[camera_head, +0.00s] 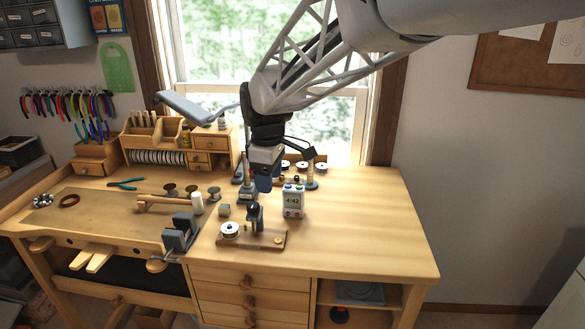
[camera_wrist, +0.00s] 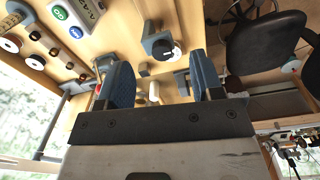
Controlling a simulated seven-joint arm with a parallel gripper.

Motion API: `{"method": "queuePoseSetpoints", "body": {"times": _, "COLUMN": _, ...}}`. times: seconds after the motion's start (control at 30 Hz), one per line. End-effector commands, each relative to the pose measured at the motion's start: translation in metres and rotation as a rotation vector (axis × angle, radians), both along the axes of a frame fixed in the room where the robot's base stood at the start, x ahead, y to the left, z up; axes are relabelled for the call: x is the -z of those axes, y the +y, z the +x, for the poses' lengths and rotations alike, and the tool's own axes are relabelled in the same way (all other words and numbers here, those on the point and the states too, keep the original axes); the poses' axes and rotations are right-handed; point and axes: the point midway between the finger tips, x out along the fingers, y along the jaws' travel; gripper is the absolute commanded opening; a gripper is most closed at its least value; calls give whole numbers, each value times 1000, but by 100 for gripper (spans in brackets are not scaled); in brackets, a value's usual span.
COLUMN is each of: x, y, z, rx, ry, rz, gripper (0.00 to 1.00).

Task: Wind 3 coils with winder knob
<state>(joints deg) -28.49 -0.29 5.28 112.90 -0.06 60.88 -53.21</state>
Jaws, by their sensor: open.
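The winder (camera_head: 262,240) stands near the bench's front edge in the head view. It has a wooden base, a dark upright post (camera_head: 255,217), a white spool (camera_head: 229,230) at its left end and a small brass-coloured piece (camera_head: 278,240) at its right. I cannot tell which part is the winder knob. My gripper (camera_head: 264,186) hangs behind and above the winder, apart from it. In the wrist view its two blue fingers (camera_wrist: 152,62) are spread with nothing held. A dark housing with a round white-and-black face (camera_wrist: 163,48) shows beyond the fingers; it seems part of the winder.
A digital timer (camera_head: 293,201) stands just right of my gripper. A grey stand (camera_head: 247,194) is close on its left, with several spools (camera_head: 303,167) behind. A vise (camera_head: 181,233) stands left of the winder. The bench's right side (camera_head: 365,220) is clear.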

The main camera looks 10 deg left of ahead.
Motion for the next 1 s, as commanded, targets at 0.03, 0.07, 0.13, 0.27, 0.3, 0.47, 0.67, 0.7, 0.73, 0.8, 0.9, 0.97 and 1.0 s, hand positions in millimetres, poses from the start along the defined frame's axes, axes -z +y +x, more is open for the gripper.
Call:
{"method": "queuePoseSetpoints", "body": {"times": 0.03, "x": 4, "y": 13, "z": 4, "rx": -33, "ry": 6, "rz": -4, "gripper": 60}}
{"method": "queuePoseSetpoints", "body": {"times": 0.07, "x": 5, "y": 19, "z": 6, "rx": -53, "ry": 7, "rz": -4, "gripper": 60}}
{"method": "queuePoseSetpoints", "body": {"times": 0.13, "x": 8, "y": 31, "z": 10, "rx": -90, "ry": 13, "rz": -8, "gripper": 60}}
{"method": "queuePoseSetpoints", "body": {"times": 0.27, "x": 10, "y": 44, "z": 14, "rx": -133, "ry": 17, "rz": -10, "gripper": 60}}
{"method": "queuePoseSetpoints", "body": {"times": 0.3, "x": 11, "y": 46, "z": 14, "rx": -139, "ry": 18, "rz": -11, "gripper": 60}}
{"method": "queuePoseSetpoints", "body": {"times": 0.47, "x": 12, "y": 48, "z": 15, "rx": -146, "ry": 19, "rz": -11, "gripper": 60}}
{"method": "queuePoseSetpoints", "body": {"times": 0.67, "x": 12, "y": 48, "z": 15, "rx": -145, "ry": 19, "rz": -11, "gripper": 60}}
{"method": "queuePoseSetpoints", "body": {"times": 0.7, "x": 12, "y": 48, "z": 15, "rx": -145, "ry": 19, "rz": -11, "gripper": 60}}
{"method": "queuePoseSetpoints", "body": {"times": 0.73, "x": 12, "y": 48, "z": 15, "rx": -145, "ry": 19, "rz": -11, "gripper": 60}}
{"method": "queuePoseSetpoints", "body": {"times": 0.8, "x": 14, "y": 48, "z": 15, "rx": -145, "ry": 19, "rz": -11, "gripper": 60}}
{"method": "queuePoseSetpoints", "body": {"times": 0.9, "x": 19, "y": 48, "z": 15, "rx": -144, "ry": 19, "rz": -11, "gripper": 60}}
{"method": "queuePoseSetpoints", "body": {"times": 0.97, "x": 23, "y": 48, "z": 15, "rx": -144, "ry": 19, "rz": -11, "gripper": 60}}
{"method": "queuePoseSetpoints", "body": {"times": 1.0, "x": 27, "y": 48, "z": 15, "rx": -144, "ry": 20, "rz": -12, "gripper": 60}}
